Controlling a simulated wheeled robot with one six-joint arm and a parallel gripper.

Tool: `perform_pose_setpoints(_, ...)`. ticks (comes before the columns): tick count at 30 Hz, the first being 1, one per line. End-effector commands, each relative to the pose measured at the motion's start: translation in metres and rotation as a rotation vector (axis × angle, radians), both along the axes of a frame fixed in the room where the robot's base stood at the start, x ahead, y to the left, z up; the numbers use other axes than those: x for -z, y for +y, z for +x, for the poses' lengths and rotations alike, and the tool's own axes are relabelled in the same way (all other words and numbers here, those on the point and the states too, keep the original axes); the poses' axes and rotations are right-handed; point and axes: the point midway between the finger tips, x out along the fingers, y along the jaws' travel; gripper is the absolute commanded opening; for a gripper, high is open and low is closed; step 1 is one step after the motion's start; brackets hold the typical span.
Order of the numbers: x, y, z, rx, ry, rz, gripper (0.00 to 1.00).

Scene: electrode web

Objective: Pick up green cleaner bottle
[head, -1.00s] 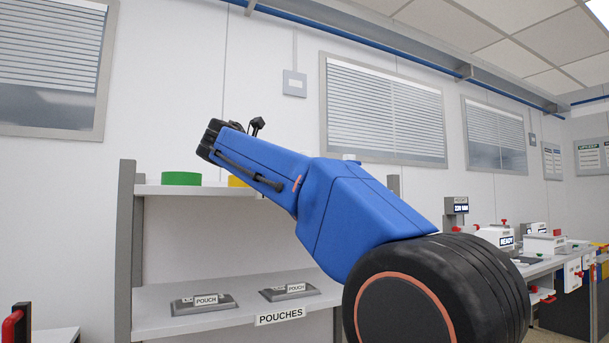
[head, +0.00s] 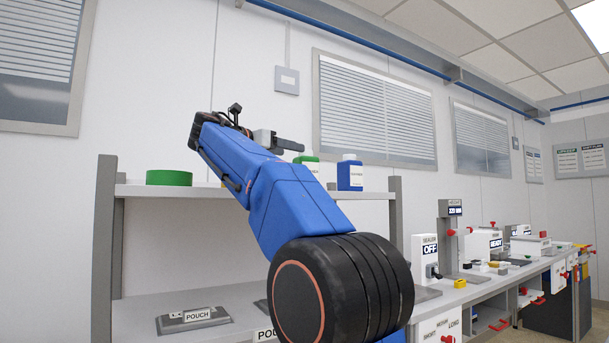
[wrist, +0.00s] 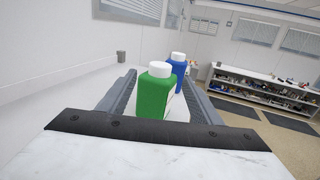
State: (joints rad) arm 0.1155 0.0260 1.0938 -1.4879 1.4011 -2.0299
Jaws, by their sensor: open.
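The green cleaner bottle (head: 308,164), with a white cap and label, stands upright on the top shelf. In the wrist view the green bottle (wrist: 154,95) appears between the two fingers, with a gap on each side. My gripper (head: 296,146) is open and empty, its visible finger pointing right near the height of the bottle's cap. In the wrist view my gripper (wrist: 160,76) frames the bottle from both sides. I cannot tell how far the fingers reach along it.
A blue bottle (head: 350,173) stands to the right of the green one, and behind it in the wrist view (wrist: 179,66). A green tape roll (head: 169,178) lies on the top shelf (head: 365,195) at left. A pouch holder (head: 194,318) sits on the lower shelf.

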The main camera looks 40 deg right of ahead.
Motion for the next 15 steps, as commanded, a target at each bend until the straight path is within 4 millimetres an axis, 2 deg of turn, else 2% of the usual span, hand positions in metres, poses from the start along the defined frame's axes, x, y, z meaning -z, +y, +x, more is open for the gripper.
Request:
perform_pose_setpoints(9, 0.000, -0.049, 0.002, 0.003, -0.001, -0.001, 0.59)
perform_pose_setpoints(15, 0.000, -0.069, 0.005, 0.001, 0.000, 0.000, 0.59)
